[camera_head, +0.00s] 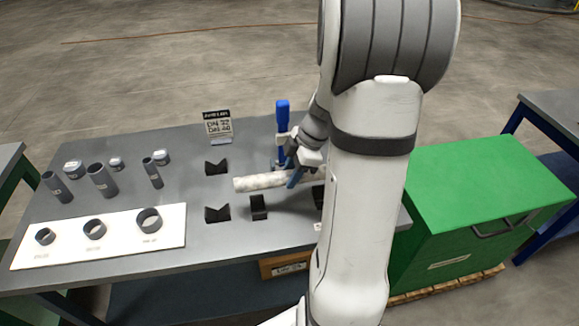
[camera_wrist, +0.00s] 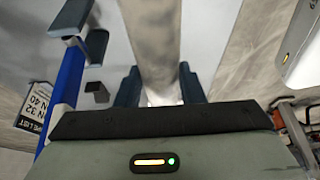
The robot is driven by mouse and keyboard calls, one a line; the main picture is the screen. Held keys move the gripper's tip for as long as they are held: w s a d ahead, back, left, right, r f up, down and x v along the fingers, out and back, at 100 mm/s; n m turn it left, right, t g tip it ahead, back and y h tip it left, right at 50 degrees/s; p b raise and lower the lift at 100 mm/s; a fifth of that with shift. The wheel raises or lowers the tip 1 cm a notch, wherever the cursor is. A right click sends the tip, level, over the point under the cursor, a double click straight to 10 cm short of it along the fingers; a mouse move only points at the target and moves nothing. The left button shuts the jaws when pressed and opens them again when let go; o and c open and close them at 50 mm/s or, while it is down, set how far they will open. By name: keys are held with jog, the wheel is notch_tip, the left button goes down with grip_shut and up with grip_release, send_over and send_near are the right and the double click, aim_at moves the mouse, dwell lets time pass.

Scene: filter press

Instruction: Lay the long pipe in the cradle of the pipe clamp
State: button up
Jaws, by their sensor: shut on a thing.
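The long pipe (camera_head: 259,182) is pale and mottled, lying roughly level above the grey table in the head view. My gripper (camera_head: 296,176) is shut on it; my arm hides the pipe's right end. In the wrist view the pipe (camera_wrist: 152,40) runs between the two blue fingers of my gripper (camera_wrist: 158,90). The pipe clamp (camera_head: 282,112) has a blue upright and stands just behind the pipe. Its blue bar also shows at the left of the wrist view (camera_wrist: 66,80). I cannot tell which part is its cradle, or whether the pipe touches anything below.
Black V-blocks (camera_head: 217,213) and (camera_head: 216,167) and a black block (camera_head: 258,207) stand near the pipe. Several short grey pipes (camera_head: 103,181) and a white board (camera_head: 120,247) with rings occupy the table's left. A sign (camera_head: 217,124) stands at the back. A green cabinet (camera_head: 480,185) is at right.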

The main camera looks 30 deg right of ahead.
jog(key=shift+s+f+b, duration=0.1)
jog(key=shift+f+b, duration=1.05)
jog(key=shift+f, duration=1.5)
notch_tip(320, 180, down, 3)
jog(key=b, duration=0.4)
jog(key=shift+r, duration=0.1)
jog(key=o, duration=1.1)
jog(key=v, duration=0.6)
jog(key=shift+d+r, duration=0.15)
jog(key=shift+r, duration=0.2)
jog(key=shift+d+r, duration=0.2)
jog(key=shift+r, duration=0.3)
